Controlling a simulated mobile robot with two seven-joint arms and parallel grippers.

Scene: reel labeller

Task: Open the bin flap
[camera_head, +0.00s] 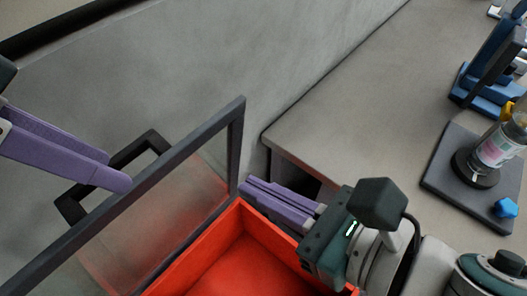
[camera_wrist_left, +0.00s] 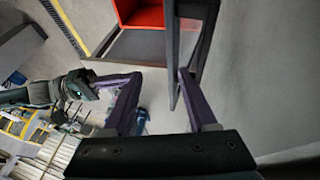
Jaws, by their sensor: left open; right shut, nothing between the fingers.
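The bin flap (camera_head: 232,150) is a clear panel in a dark frame. It stands up at a steep tilt beside the open red bin (camera_head: 185,270), whose inside shows. A dark handle (camera_head: 72,208) sticks out from the flap's outer side. My left gripper (camera_head: 118,176) is open, its purple fingertips at the flap's frame by the handle; contact is unclear. In the left wrist view its fingers (camera_wrist_left: 158,76) are apart, with the flap's frame (camera_wrist_left: 171,45) close to the right finger. My right gripper (camera_head: 250,192) is shut and empty at the bin's far corner.
A grey worktop (camera_head: 345,110) lies right of the bin, with its corner near my right gripper. A dark stand with a labelled bottle (camera_head: 497,150) and a blue device (camera_head: 490,75) stand on it. A grey wall (camera_head: 190,70) rises behind.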

